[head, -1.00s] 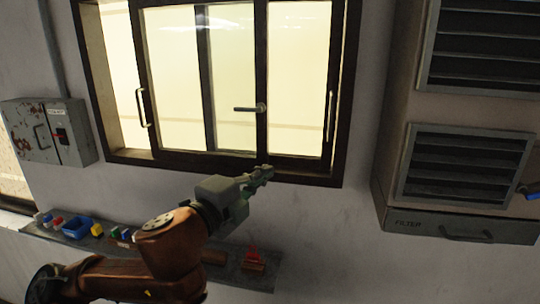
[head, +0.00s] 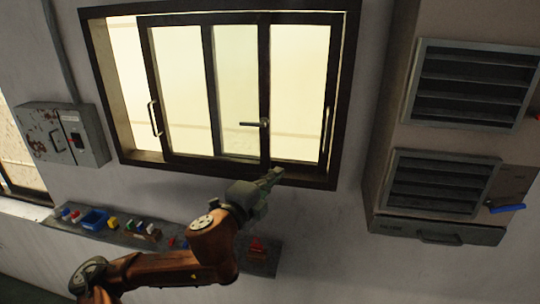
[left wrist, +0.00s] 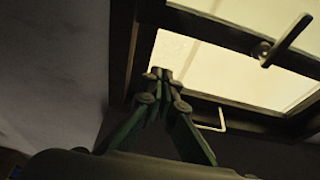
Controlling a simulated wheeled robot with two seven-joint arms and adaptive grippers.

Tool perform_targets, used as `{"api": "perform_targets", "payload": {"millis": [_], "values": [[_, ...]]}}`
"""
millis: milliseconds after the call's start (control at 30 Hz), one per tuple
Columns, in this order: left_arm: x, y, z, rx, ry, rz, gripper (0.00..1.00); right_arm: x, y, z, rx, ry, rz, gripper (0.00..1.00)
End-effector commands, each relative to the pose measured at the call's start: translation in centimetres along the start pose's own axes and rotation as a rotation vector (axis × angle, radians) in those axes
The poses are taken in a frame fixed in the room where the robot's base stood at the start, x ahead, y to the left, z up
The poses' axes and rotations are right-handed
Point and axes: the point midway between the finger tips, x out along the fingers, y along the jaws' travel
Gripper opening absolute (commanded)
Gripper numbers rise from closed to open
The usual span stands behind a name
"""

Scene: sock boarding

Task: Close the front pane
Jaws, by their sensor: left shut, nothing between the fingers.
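The window (head: 100,75) has a dark frame with sliding panes. The front pane (head: 180,75) has a pull handle (head: 154,118) on its left edge and a lever handle (head: 254,123) on its right upright. An open gap shows between its left edge and the frame's left side. A rear pane (head: 298,90) overlaps behind it on the right. My left gripper (head: 276,174) is shut and empty, just in front of the bottom rail, below the lever. In the left wrist view its fingertips (left wrist: 160,73) overlap the frame; contact is unclear. My right gripper is not in view.
A shelf (head: 190,252) below the window holds a blue bin (head: 93,219) and small coloured items. A grey electrical box (head: 62,138) hangs at left. A vented cabinet (head: 383,150) with a blue handle (head: 507,208) stands out at right.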

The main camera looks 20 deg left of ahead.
Motion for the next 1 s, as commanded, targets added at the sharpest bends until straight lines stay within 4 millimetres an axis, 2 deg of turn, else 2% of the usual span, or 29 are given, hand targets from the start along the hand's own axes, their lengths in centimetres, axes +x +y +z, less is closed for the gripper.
{"api": "perform_targets", "payload": {"millis": [33,300,400,600,1000], "values": [[0.3,-0.4,0.0,-0.002,0.000,0.003,0.00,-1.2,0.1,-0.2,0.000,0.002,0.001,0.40],[5.5,-0.1,0.1,0.001,-0.002,0.001,0.00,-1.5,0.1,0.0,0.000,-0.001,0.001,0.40],[4.7,0.1,1.7,0.004,-0.005,0.003,0.00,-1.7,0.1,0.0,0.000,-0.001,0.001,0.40],[4.1,0.1,3.3,0.002,-0.001,0.001,0.00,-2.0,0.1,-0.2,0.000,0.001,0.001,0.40],[3.8,0.0,3.8,0.002,0.000,0.000,0.00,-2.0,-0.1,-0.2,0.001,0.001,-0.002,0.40]]}}
